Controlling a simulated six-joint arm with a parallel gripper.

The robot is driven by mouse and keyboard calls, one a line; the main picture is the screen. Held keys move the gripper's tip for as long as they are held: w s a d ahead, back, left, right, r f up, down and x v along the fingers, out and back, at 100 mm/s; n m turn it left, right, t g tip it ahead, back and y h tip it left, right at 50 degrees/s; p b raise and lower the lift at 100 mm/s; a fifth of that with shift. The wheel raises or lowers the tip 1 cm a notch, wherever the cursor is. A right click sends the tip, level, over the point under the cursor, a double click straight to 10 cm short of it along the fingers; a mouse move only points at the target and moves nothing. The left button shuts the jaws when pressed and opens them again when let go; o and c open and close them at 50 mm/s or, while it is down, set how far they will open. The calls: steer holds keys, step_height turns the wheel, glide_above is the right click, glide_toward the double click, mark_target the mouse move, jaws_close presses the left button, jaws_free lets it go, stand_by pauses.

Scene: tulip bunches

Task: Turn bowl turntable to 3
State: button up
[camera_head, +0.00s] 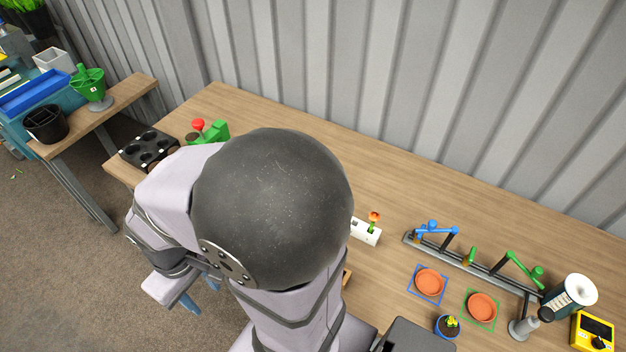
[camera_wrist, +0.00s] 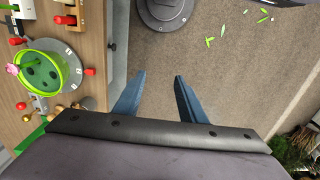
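In the wrist view a green bowl (camera_wrist: 38,76) with a lime rim and dark holes inside sits on a grey round turntable (camera_wrist: 70,62) at the far left. Small pale marks run along the turntable's edge; I cannot read its numbers. Red pegs stand around it. My gripper (camera_wrist: 157,84) is open and empty, its two blue fingers apart over the floor, right of the bowl and past the table edge. In the head view a blue fingertip (camera_head: 188,303) shows below my arm; the turntable cannot be made out there and my arm covers much of the table.
The wooden table (camera_head: 285,118) has a bare strip along the wall. A red knob on a green block (camera_head: 217,131) and a black holed tray (camera_head: 148,149) stand at its left. Orange saucers (camera_head: 430,282) and a rail with levers (camera_head: 470,264) are at right.

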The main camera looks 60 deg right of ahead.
steer(key=w+d+f+m+h+b, duration=0.1)
steer(key=w+d+m+b, duration=0.25)
steer(key=d, duration=0.25)
steer(key=w+d+f+m+g+b, duration=0.1)
steer(key=w+d+f+m+b, duration=0.15)
steer(key=d+m, duration=0.35)
steer(key=w+d+f+m+h+b, duration=0.1)
steer(key=w+d+m+b, duration=0.2)
steer(key=d, duration=0.4)
steer(key=s+d+f+m+g+h+b, duration=0.1)
steer(key=d+f+m+b, duration=0.15)
steer(key=d+m, duration=0.6)
steer(key=s+d+f+m+g+b, duration=0.1)
steer(key=s+d+f+m+b, duration=0.15)
steer(key=d, duration=1.15)
steer(key=shift+s+d+f+m+p, duration=0.25)
steer(key=shift+s+d+f+m, duration=0.5)
steer(key=shift+f, duration=1.15)
steer(key=shift+s+d+f+m+p, duration=0.35)
steer(key=shift+d+f, duration=0.75)
steer(key=shift+f, duration=0.85)
steer(key=shift+s+d+f+m+p, duration=0.3)
steer(key=shift+d+f+m, duration=0.5)
steer(key=shift+f, duration=1.1)
steer(key=shift+s+d, duration=0.1)
jaws_close()
